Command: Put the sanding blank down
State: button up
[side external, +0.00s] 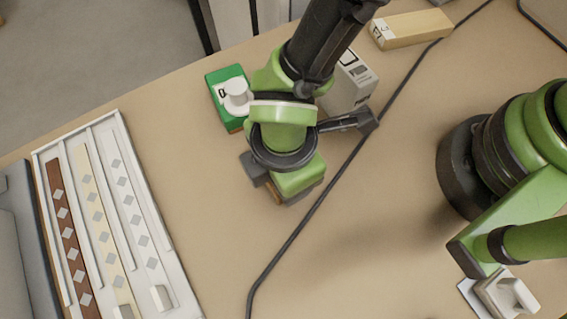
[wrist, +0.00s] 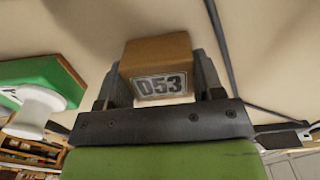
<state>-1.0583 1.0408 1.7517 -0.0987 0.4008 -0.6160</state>
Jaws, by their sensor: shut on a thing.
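My gripper (wrist: 160,92) is shut on a small tan wooden block, the sanding blank (wrist: 158,52), with a label reading "053" or "D53" on its near face. In the wrist view the block sits between the two dark fingers. In the side external view my gripper (side external: 268,188) is low over the bench, and only a brown sliver of the blank shows under it. I cannot tell whether the blank touches the bench (side external: 330,270).
A green block with a white knob (side external: 226,98) stands close behind my gripper. A white box (side external: 350,82) stands behind right. A black cable (side external: 310,212) runs just right of it. A white tray with patterned strips (side external: 165,245) lies left. A labelled wooden block (side external: 411,29) lies at the back.

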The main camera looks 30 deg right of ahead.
jog(key=o, duration=0.9)
jog(key=shift+f, duration=0.1)
jog(key=shift+o, duration=0.2)
notch_tip(320, 180, up, 12)
jog(key=shift+r, duration=0.2)
